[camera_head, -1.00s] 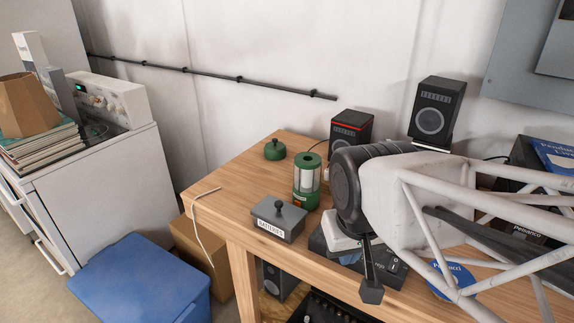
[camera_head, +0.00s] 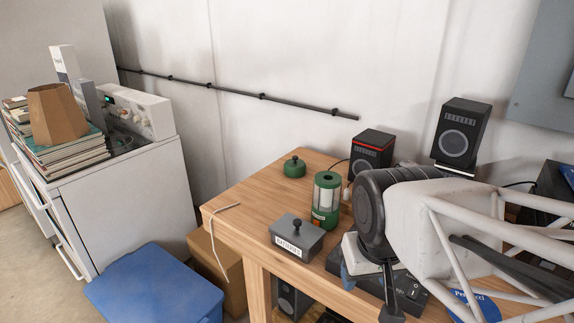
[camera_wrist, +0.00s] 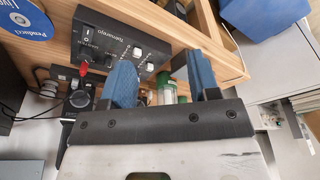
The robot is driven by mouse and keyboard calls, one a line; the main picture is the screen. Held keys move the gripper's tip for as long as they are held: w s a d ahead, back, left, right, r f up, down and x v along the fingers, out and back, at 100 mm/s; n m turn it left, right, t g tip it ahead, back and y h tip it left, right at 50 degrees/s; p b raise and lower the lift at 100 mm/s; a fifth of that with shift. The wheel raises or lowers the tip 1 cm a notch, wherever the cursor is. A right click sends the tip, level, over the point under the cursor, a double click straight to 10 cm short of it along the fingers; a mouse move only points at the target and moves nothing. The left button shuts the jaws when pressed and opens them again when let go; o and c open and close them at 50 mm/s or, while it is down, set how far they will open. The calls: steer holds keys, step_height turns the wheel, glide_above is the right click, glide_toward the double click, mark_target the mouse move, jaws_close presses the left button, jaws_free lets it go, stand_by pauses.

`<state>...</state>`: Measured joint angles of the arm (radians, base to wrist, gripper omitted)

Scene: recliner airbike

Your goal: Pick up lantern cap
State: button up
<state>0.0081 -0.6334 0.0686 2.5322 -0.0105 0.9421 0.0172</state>
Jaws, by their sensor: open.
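The green lantern cap (camera_head: 294,168), round with a dark knob, sits on the wooden bench near its back left edge in the head view. The green lantern (camera_head: 326,198) with a clear middle stands upright to its right, apart from it. My gripper (camera_wrist: 163,82) shows in the wrist view with two blue-padded fingers spread apart. Part of the lantern (camera_wrist: 165,94) shows beyond the fingers, not held. I cannot make out the cap in the wrist view. In the head view my gripper is right of the lantern and cap, mostly hidden by my arm.
A grey lidded batteries box (camera_head: 297,238) stands in front of the lantern. A black switch box (camera_wrist: 120,45) lies close by my fingers. Speakers (camera_head: 372,153) stand behind. A white cable (camera_head: 222,209) hangs over the bench's left edge. Bare wood surrounds the cap's left and front.

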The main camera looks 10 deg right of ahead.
steer(key=w+r+m, duration=0.2)
steer(key=w+r, duration=0.1)
steer(key=w, duration=0.6)
steer(key=w+r+m, duration=0.2)
steer(key=w+r, duration=0.2)
steer(key=w, duration=0.5)
steer(key=m+g, duration=0.3)
steer(key=m, duration=1.1)
glide_above(294, 156)
steer(key=s, duration=0.1)
step_height(294, 156, down, 14)
steer(key=shift+r, duration=0.1)
steer(key=shift+w+f, duration=0.3)
steer(key=shift+w, duration=0.05)
steer(key=shift+f, duration=1.35)
